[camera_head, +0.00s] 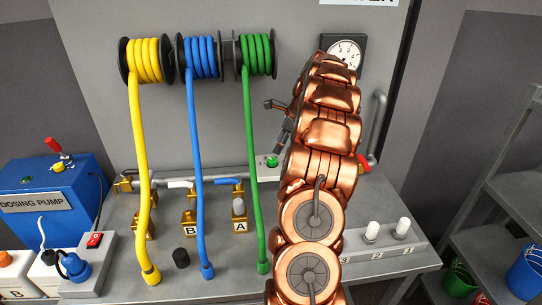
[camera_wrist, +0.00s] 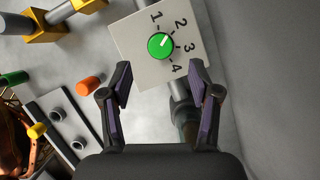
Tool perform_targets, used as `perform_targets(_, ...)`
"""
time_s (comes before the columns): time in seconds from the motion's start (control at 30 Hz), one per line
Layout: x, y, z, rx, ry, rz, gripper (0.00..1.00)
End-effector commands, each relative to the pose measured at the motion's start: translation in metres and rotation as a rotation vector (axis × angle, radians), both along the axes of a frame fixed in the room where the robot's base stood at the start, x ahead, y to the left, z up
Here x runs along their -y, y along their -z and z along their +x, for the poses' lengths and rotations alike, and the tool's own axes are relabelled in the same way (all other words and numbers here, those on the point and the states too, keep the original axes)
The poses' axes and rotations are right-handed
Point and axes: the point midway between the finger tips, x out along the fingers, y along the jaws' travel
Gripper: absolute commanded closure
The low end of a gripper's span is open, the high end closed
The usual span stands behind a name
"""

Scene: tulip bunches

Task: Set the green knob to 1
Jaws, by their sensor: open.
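The green knob (camera_wrist: 160,46) sits on a light square plate (camera_wrist: 140,62) marked 1 to 4 in the wrist view. Its white mark points up and right, toward the 2. In the head view the knob (camera_head: 272,161) shows small, on its pale plate left of my arm. My gripper (camera_wrist: 161,82) is open and empty, with its fingertips apart on the near side of the knob, not around it. In the head view my gripper (camera_head: 278,118) is above the knob, partly hidden by my arm.
Yellow (camera_head: 140,180), blue (camera_head: 196,180) and green (camera_head: 250,160) hoses hang from reels left of my arm. A blue dosing pump (camera_head: 40,200) stands at the left. A dial gauge (camera_head: 345,48) is behind my arm. An orange cap (camera_wrist: 89,84) is left of my fingers.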

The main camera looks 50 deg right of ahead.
Motion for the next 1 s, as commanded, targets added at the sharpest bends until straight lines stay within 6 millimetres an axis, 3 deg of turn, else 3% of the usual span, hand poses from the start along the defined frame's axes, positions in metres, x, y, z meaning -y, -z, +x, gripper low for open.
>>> perform_targets(0.53,-0.012,0.062,0.019,-0.003,0.002,0.004,0.38)
perform_targets(0.87,-0.014,0.067,0.022,-0.001,0.0,0.002,0.39)
perform_targets(1.0,-0.014,0.067,0.022,-0.001,0.001,0.001,0.54)
